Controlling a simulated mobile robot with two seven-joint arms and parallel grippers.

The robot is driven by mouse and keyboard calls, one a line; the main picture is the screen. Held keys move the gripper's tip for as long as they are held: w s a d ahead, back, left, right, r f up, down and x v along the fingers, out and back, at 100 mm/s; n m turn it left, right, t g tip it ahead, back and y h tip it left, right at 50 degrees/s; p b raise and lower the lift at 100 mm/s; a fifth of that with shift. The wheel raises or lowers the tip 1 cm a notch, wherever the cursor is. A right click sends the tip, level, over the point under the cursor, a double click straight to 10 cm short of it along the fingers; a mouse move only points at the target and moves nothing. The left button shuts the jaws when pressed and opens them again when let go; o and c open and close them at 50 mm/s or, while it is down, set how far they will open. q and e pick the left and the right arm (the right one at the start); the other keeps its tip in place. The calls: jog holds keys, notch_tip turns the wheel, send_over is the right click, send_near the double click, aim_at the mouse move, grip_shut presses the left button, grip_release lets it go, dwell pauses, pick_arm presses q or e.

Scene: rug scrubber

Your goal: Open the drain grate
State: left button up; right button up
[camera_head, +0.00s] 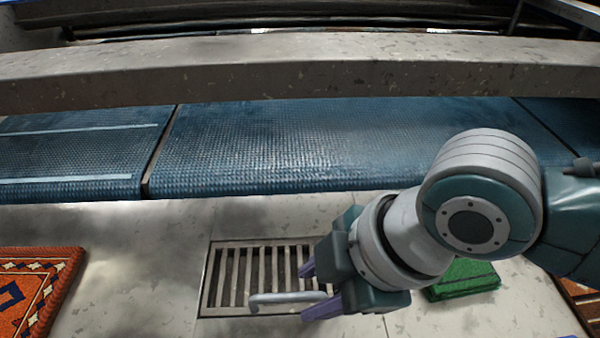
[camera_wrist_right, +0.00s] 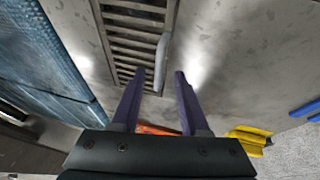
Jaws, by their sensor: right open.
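The drain grate (camera_head: 237,272) is a slotted grey metal panel in the pale floor, lying flat in its frame. A light grey bar handle (camera_head: 285,297) runs along its near side. My right gripper (camera_head: 305,289) is open, its purple fingers over the right end of the grate, close to the handle's right end. In the right wrist view, the grate (camera_wrist_right: 138,35) is ahead and the handle (camera_wrist_right: 161,60) shows just beyond the gap between the fingers (camera_wrist_right: 158,82). Nothing is between the fingertips. I cannot tell whether they touch the handle. My left gripper is not in view.
A blue textured belt (camera_head: 300,145) runs behind the grate, below a grey concrete beam (camera_head: 300,78). A patterned orange rug (camera_head: 30,295) lies at left. The wrist view shows a yellow object (camera_wrist_right: 250,138).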

jog(key=shift+x, duration=0.9)
jog(key=shift+w, duration=0.1)
jog(key=shift+c, duration=0.3)
grip_shut()
dwell(0.4)
